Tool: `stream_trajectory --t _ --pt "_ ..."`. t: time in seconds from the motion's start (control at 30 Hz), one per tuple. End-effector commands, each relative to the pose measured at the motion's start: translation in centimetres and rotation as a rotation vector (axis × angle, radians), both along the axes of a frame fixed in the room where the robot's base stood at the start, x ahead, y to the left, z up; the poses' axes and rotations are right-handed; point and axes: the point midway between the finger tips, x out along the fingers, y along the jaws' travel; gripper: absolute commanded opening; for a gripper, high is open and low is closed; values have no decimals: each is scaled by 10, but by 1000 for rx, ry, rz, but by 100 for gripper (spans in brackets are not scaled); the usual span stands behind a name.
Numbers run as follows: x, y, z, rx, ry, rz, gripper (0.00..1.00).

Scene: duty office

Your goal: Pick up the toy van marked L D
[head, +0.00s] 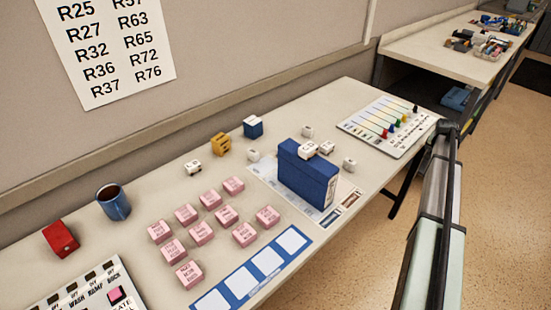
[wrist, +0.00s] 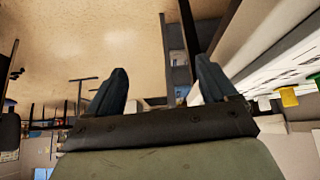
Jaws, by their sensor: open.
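Several small white toy vans stand on the long table in the head view. One van (head: 192,166) sits alone left of the yellow block, and its small letters seem to read L D. Other white vans stand near the blue box, one (head: 254,155) left of it, one (head: 307,131) behind it, one (head: 349,163) right of it, and two (head: 308,149) on or just behind its top; their marks are too small to read. My gripper (wrist: 160,85) is open and empty in the wrist view, away from the vans. The head view shows my arm at the right, not the fingers.
A blue box (head: 308,178) stands on a printed sheet. Several pink blocks (head: 200,233) lie mid-table. A blue mug (head: 113,202), red block (head: 61,238), yellow block (head: 221,144), blue block (head: 253,127), slider board (head: 388,126) and button panel (head: 80,295) stand around. The wall runs behind.

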Motion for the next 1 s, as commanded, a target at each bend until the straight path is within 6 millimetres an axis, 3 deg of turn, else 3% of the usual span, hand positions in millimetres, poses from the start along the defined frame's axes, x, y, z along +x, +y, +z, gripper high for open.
stream_trajectory --t 0.03,0.2,0.27,0.37,0.57,0.7,1.0 --pt "10 0 23 -12 -36 -15 85" --pt "41 17 89 -38 -139 -49 85" --pt "56 41 109 -39 -158 -35 85" --pt "74 86 117 -28 -138 15 85" --pt "100 194 117 -3 -54 157 85" --pt "111 276 117 14 12 270 85" --pt "108 453 121 36 154 518 85"
